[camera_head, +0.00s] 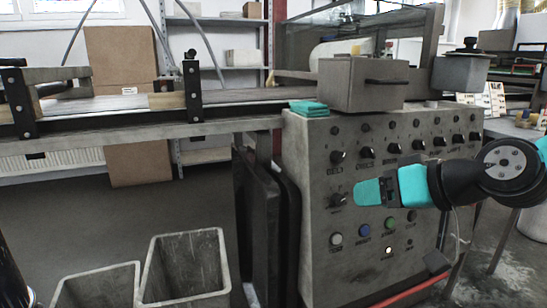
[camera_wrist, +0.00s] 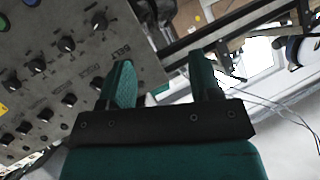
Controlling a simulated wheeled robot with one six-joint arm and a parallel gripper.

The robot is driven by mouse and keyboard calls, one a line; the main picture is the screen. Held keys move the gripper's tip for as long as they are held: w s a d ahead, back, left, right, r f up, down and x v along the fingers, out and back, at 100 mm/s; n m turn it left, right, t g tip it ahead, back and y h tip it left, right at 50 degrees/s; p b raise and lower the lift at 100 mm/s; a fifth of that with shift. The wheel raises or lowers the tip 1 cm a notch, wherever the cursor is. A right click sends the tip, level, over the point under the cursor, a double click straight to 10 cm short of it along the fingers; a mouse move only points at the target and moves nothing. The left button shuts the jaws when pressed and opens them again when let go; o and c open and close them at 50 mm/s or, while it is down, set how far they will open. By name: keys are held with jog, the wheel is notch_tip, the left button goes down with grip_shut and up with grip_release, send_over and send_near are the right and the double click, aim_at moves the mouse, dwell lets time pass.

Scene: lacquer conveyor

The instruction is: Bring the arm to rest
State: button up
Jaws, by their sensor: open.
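My arm reaches in from the right in the head view, and my gripper (camera_head: 368,192) is level in front of the control panel (camera_head: 310,240) of the conveyor machine. In the wrist view my gripper (camera_wrist: 164,80) shows two teal fingers spread apart with nothing between them. The panel (camera_wrist: 45,75) lies behind and to the left of the fingers there, with black knobs and labels. In the head view a knob (camera_head: 338,200) is just left of the fingertips. I cannot tell whether they touch it.
The conveyor (camera_head: 160,128) runs left from the machine. Two grey bins (camera_head: 185,238) stand on the floor at the lower left. A grey box (camera_head: 362,85) and a teal cloth (camera_head: 309,107) sit on top of the machine. A red bar (camera_head: 412,290) sticks out below the panel.

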jog(key=s+a+f+n+g+h, duration=0.2)
jog(key=s+g, duration=0.3)
jog(key=s, duration=0.4)
jog(key=s+a+f+n+g+h, duration=0.1)
jog(key=s+a+f+n+g, duration=0.2)
jog(key=s, duration=0.6)
notch_tip(320, 180, up, 34)
jog(key=m+g+p, duration=0.1)
jog(key=p, duration=3.3)
jog(key=shift+s+d+r, duration=0.15)
jog(key=shift+s+d, duration=0.2)
jog(key=shift+d, duration=0.1)
